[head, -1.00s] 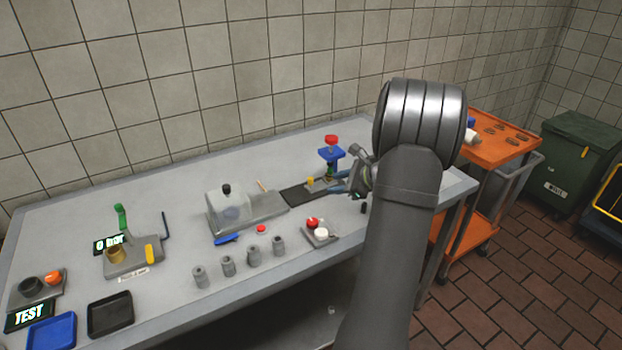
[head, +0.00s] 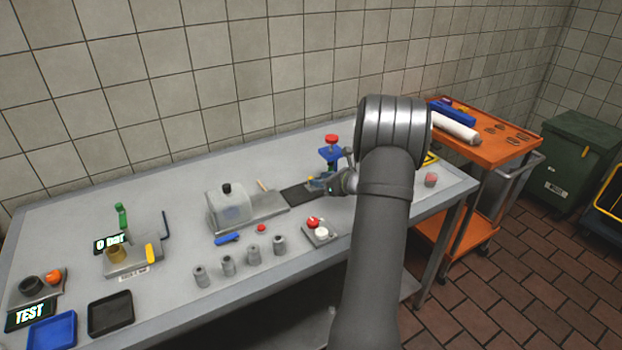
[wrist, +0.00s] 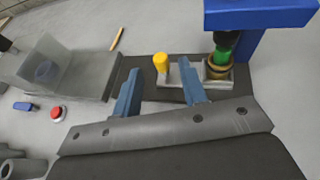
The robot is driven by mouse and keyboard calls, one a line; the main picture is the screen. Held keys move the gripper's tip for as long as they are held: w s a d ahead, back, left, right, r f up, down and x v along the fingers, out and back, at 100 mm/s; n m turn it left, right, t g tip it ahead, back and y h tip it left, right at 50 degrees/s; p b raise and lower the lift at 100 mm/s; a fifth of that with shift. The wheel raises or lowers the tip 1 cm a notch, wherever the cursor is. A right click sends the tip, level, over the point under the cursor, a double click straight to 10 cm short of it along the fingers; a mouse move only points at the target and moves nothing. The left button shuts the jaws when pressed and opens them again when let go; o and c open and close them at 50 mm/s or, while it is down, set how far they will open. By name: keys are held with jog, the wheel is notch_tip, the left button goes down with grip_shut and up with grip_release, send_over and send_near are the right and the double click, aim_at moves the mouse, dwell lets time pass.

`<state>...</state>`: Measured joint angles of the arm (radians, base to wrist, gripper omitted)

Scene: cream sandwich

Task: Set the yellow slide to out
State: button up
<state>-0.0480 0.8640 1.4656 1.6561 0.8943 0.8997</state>
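A yellow upright peg (wrist: 161,62) stands on a small grey block in the wrist view, beside a brass ring holding a green part (wrist: 222,48). It lies ahead of my gripper (wrist: 160,72), between the lines of the two blue fingers. The fingers are apart with nothing clearly held; contact with the peg cannot be told. In the head view my gripper (head: 319,182) is at the blue press (head: 330,154) and mostly hides the peg. Another yellow piece (head: 149,254) sits on the grey fixture with the green lever at the left.
A clear-covered box (head: 228,207) stands left of the black strip (head: 297,196). A tray (head: 320,238) with red and white pieces, a red button (head: 261,228) and several grey cylinders lie nearer the front. An orange cart (head: 485,152) stands at the right.

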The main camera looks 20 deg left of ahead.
aim_at(311, 177)
jog(key=shift+x, duration=2.8)
grip_shut()
